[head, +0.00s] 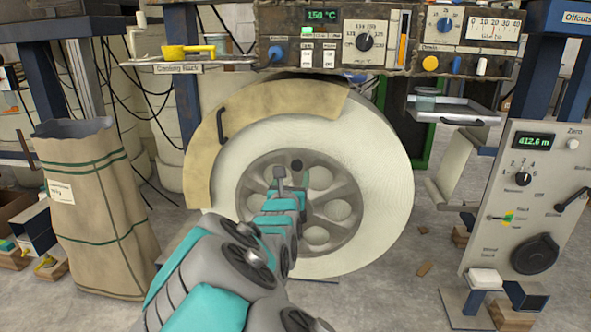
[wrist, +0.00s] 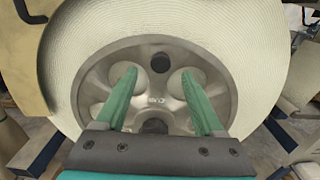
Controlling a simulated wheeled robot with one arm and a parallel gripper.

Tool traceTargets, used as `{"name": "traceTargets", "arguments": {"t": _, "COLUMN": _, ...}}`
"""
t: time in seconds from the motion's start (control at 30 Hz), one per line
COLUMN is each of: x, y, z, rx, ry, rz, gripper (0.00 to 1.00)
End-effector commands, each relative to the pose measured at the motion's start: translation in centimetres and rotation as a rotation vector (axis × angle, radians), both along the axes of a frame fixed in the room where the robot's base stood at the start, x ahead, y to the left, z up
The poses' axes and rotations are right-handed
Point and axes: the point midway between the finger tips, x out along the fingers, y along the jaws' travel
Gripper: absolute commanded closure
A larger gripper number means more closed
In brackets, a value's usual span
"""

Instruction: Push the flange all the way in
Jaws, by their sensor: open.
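The flange (wrist: 152,60) is a round grey metal disc with several large round holes. It sits in the centre of a big white tape roll (head: 377,180). In the head view the flange (head: 335,209) is partly hidden by my arm. My gripper (head: 280,178) is in front of the flange, over its left part in the head view. In the wrist view my gripper (wrist: 160,92) shows two green fingers spread apart, with nothing between them, facing the flange. A dark round knob or hole shows above the fingertips. I cannot tell whether the fingers touch the flange.
A tan curved guard (head: 205,140) with a dark handle covers the roll's upper left. A control panel (head: 340,42) hangs above. A paper sack (head: 98,205) stands left, a grey control box (head: 530,200) right. A small tray (head: 455,108) juts out at upper right.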

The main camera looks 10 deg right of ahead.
Motion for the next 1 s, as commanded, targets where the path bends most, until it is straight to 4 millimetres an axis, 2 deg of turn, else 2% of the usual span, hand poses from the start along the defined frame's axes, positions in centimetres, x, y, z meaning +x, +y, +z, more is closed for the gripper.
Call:
{"name": "traceTargets", "arguments": {"t": 0.2, "x": 2.8, "y": -1.2, "z": -0.1, "rx": 0.000, "ry": 0.001, "rz": -0.004, "gripper": 0.30}}
{"name": "traceTargets", "arguments": {"t": 0.4, "x": 4.8, "y": -1.8, "z": -0.1, "rx": 0.002, "ry": 0.002, "rz": -0.004, "gripper": 0.30}}
{"name": "traceTargets", "arguments": {"t": 0.83, "x": 5.6, "y": -2.0, "z": 0.0, "rx": 0.001, "ry": 0.000, "rz": -0.002, "gripper": 0.30}}
{"name": "traceTargets", "arguments": {"t": 0.87, "x": 5.6, "y": -2.0, "z": 0.0, "rx": 0.001, "ry": 0.000, "rz": -0.002, "gripper": 0.31}}
{"name": "traceTargets", "arguments": {"t": 1.0, "x": 5.6, "y": -2.0, "z": 0.0, "rx": 0.001, "ry": 0.000, "rz": -0.002, "gripper": 0.47}}
